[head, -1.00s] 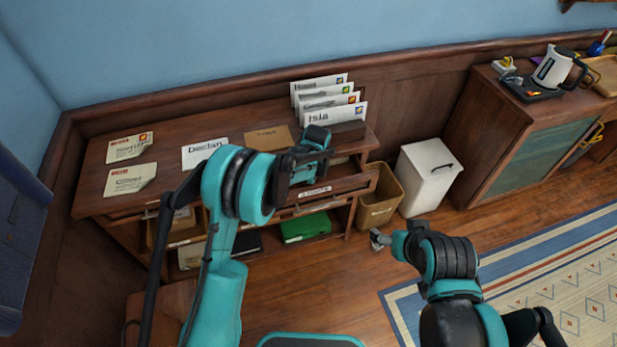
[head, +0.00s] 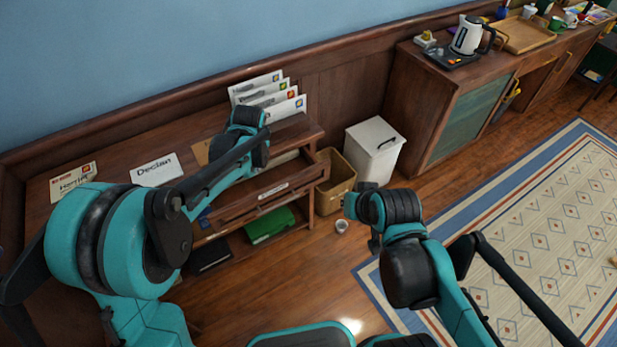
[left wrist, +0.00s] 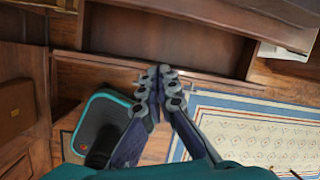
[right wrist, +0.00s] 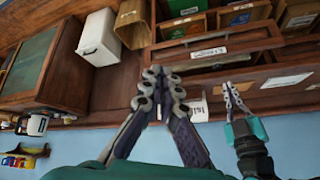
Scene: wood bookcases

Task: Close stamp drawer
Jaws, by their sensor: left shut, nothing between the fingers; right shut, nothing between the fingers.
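The stamp drawer (head: 272,191) is in the wooden desk and has a white label on its front. It stands pulled out in the head view. The left wrist view shows an open drawer interior (left wrist: 165,38), dark and empty where visible. My left gripper (left wrist: 160,80) is shut and empty, its tips by the drawer's front edge; I cannot tell whether they touch. In the head view its fingers are hidden behind my arm. The labelled front also shows in the right wrist view (right wrist: 208,53). My right gripper (right wrist: 163,80) is shut and empty, apart from the drawer.
Standing envelopes (head: 275,98) and flat letters (head: 157,169) lie on the desk top (head: 120,160). A brown bin (head: 338,178) and a white bin (head: 374,150) stand right of the desk. A cabinet (head: 440,95) holds a kettle. Open floor and a rug (head: 530,210) lie right.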

